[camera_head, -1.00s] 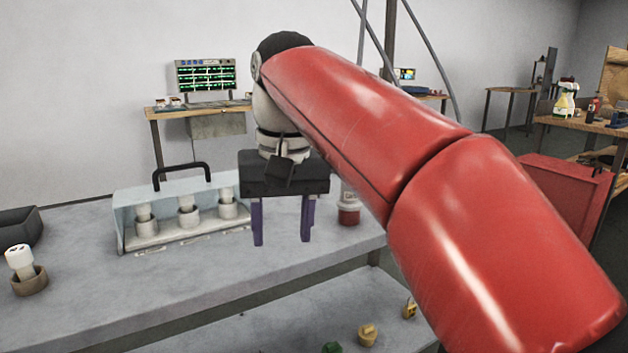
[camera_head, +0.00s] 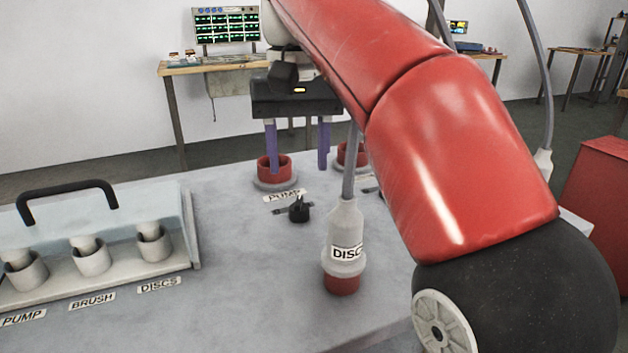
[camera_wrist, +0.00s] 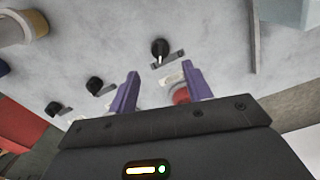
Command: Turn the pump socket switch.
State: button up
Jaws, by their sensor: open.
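The pump socket switch (camera_head: 299,209) is a small black knob on the grey table, just in front of the PUMP label (camera_head: 284,196). It also shows in the wrist view (camera_wrist: 160,48), a little beyond my fingertips. The red pump socket (camera_head: 274,168) stands behind the label; no plug shows in it. It also shows between my fingers in the wrist view (camera_wrist: 181,95). My gripper (camera_head: 297,160) has two purple fingers, open and empty. In the head view it is above and behind the switch, apart from it. The switch's exact turn angle is hard to tell.
A DISCS plug (camera_head: 345,235) with a grey cable stands in a red socket at the front right. Another red socket (camera_head: 340,155) is partly hidden by my arm. A clear-covered box (camera_head: 100,270) with several white plugs stands at left. Two more black switches (camera_wrist: 95,84) show in the wrist view.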

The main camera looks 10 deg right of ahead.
aim_at(299, 201)
jog(key=f+b, duration=0.1)
jog(key=f, duration=0.2)
jog(key=f+b, duration=0.1)
jog(key=f, duration=0.3)
jog(key=shift+s+a+f, duration=0.1)
jog(key=shift+s+f, duration=0.1)
jog(key=c, duration=1)
